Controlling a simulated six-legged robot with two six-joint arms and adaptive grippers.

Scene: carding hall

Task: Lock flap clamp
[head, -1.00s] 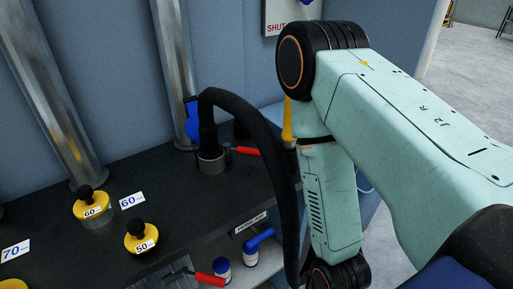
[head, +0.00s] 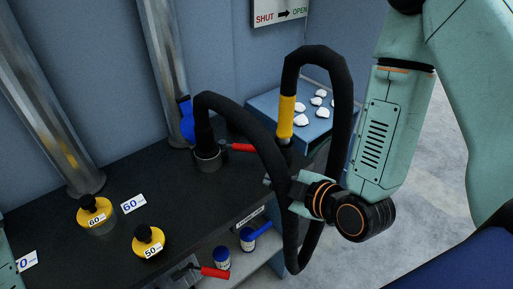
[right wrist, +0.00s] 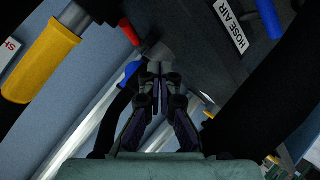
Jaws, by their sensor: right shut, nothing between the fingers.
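A red clamp handle (head: 238,147) sticks out to the right from the grey collar (head: 208,163) at the base of the black hose. It also shows in the right wrist view (right wrist: 129,31), ahead and left of the fingertips. I cannot tell from the frames which one is the flap clamp. My right gripper (head: 268,182) points left, just in front of and below the collar's red handle, apart from it. In the right wrist view its fingers (right wrist: 155,70) are together and empty. My left gripper is out of view.
A looping black hose with a yellow sleeve (head: 287,118) stands beside my right wrist. Yellow knobs (head: 94,210) and (head: 149,240) sit on the dark bench (head: 160,185). A blue stand (head: 262,104) holds white pieces.

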